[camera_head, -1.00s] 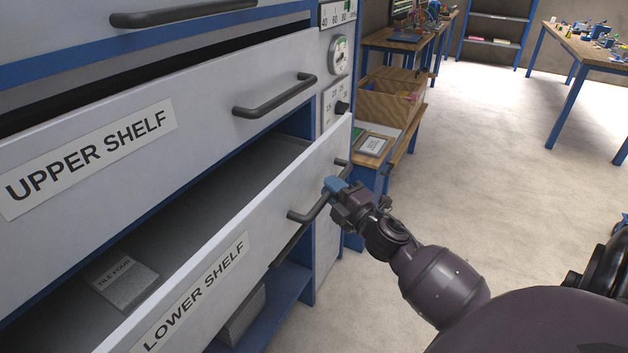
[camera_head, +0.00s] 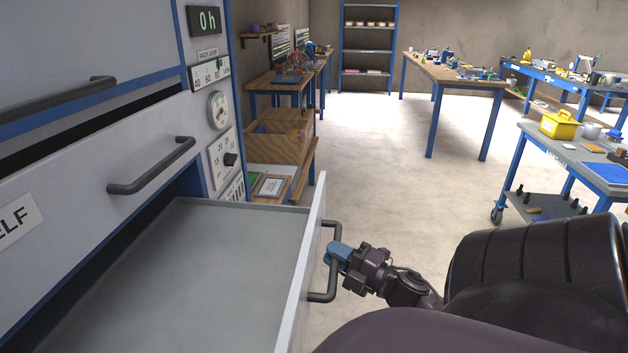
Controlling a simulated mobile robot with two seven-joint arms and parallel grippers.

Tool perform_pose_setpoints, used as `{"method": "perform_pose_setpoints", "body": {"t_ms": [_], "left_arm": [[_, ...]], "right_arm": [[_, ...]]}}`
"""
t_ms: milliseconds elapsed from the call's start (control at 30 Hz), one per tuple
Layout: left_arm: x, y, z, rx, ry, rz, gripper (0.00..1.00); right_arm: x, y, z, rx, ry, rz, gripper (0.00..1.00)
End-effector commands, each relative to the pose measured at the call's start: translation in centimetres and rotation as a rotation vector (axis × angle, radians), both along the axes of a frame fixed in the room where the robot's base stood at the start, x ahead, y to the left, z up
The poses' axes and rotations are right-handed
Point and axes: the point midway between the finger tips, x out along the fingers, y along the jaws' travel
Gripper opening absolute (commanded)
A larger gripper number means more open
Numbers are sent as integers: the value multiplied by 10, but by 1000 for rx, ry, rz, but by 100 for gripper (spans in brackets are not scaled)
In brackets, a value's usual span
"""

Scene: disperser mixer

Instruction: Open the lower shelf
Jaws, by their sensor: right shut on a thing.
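The lower shelf (camera_head: 190,262) is a grey drawer pulled well out from the cabinet, and its flat grey inside shows empty in the part in view. Its white front panel (camera_head: 304,262) is seen nearly edge-on. The dark bar handle (camera_head: 332,282) is on the outer face of that panel. My right gripper (camera_head: 338,254), with blue fingertips, is shut on this handle. The upper shelf front (camera_head: 85,205) with its own handle (camera_head: 152,166) is above and to the left. My left gripper is not in view.
The cabinet's control panel (camera_head: 218,110) shows a "0 h" display and a dial. A wooden crate (camera_head: 275,145) stands on a low bench beyond the drawer. A trolley (camera_head: 590,165) stands at the right. The pale floor (camera_head: 390,150) between is clear.

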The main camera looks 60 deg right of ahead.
Motion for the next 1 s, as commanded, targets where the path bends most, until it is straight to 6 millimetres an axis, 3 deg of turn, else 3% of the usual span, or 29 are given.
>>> {"method": "perform_pose_setpoints", "body": {"t_ms": [200, 600, 633, 767, 1000], "left_arm": [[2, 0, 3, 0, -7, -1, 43], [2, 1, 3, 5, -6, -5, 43], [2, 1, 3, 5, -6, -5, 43], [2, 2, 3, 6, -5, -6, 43], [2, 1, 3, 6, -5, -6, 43]], "right_arm": [[-12, -6, 0, 0, 0, -1, 0], [-14, -6, 0, -1, 0, 0, 0], [-14, -6, 0, -1, 0, 0, 24], [-14, -6, 0, 0, 0, 0, 44], [-13, -6, 0, 0, 0, 0, 44]]}}
